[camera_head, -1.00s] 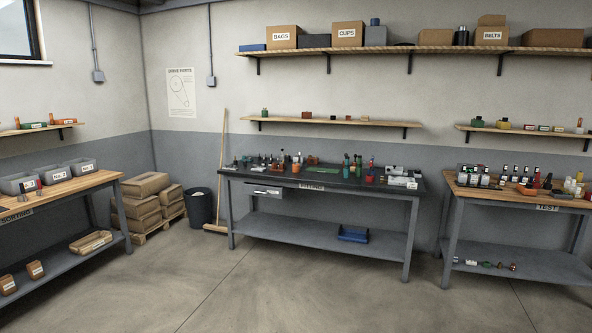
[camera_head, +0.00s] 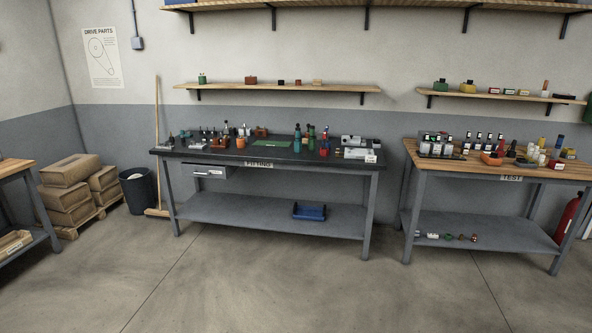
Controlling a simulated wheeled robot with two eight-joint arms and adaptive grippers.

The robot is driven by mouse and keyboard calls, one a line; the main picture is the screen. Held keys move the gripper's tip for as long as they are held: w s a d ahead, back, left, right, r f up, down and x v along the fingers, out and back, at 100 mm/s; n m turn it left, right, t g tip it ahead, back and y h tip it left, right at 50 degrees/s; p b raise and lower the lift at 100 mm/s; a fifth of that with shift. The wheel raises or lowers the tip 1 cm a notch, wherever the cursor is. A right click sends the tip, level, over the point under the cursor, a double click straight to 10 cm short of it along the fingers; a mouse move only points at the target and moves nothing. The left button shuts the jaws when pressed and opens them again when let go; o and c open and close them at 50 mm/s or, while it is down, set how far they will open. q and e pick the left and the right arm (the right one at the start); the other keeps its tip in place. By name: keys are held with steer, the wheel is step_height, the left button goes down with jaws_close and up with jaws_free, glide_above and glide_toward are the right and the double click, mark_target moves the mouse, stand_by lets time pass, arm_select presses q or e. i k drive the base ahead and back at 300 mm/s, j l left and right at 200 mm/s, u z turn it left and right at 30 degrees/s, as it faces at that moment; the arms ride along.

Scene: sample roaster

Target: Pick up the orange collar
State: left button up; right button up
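I cannot tell which thing is the orange collar; everything is small from here. On the dark fitting table (camera_head: 215,157) there is a small orange item (camera_head: 240,143) near the middle, among several small parts. On the wooden test table (camera_head: 420,159) there is an orange-red item (camera_head: 491,158) among bottles. Several small parts (camera_head: 461,237) lie on the test table's lower shelf, some of them brownish or reddish. Neither of my grippers is in view.
A blue tray (camera_head: 309,211) sits on the fitting table's lower shelf. Cardboard boxes (camera_head: 68,171), a dark bin (camera_head: 138,190) and a broom (camera_head: 157,140) stand at left. A red extinguisher (camera_head: 568,214) is at far right. The floor in front is clear.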

mark_target(239, 142)
steer(key=i+j, duration=0.25)
steer(key=i, duration=0.25)
steer(key=i+j, duration=0.25)
steer(key=i, duration=0.3)
steer(key=i+j, duration=0.25)
steer(key=i, duration=0.25)
steer(key=i+j, duration=0.2)
steer(key=i, duration=0.3)
steer(key=i+j, duration=0.25)
steer(key=i, duration=0.3)
steer(key=j+u, duration=0.05)
